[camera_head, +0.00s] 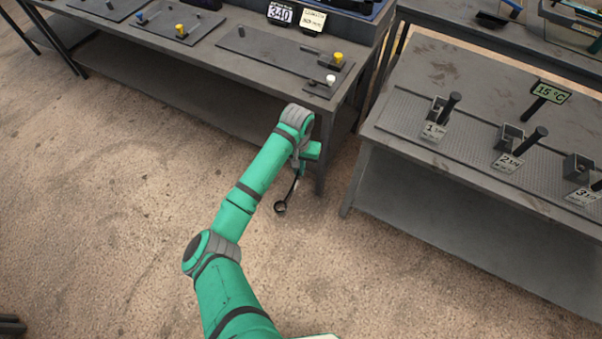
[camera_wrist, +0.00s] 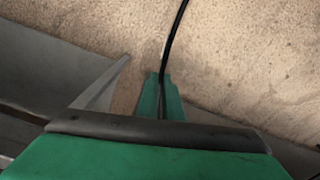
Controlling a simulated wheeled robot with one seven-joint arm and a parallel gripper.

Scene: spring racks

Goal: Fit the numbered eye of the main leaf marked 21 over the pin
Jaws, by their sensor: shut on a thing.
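My gripper (camera_head: 301,168) is shut on a thin dark curved leaf (camera_head: 292,190) and holds it over the floor in front of the benches. The leaf hangs down and ends in a round eye (camera_head: 280,207). In the wrist view the leaf (camera_wrist: 174,35) rises from between my fingers (camera_wrist: 161,98) and leaves the top edge, so its eye is out of that view. No number is readable on it. Dark slanted pins (camera_head: 449,108) stand beside small blocks on the right bench, by tags 1, 2 and 3. I cannot tell which pin is meant.
The left bench (camera_head: 225,75) carries flat plates with yellow and white knobs and a 340 display (camera_head: 279,13). A narrow gap separates the benches. The floor (camera_head: 100,190) is clear.

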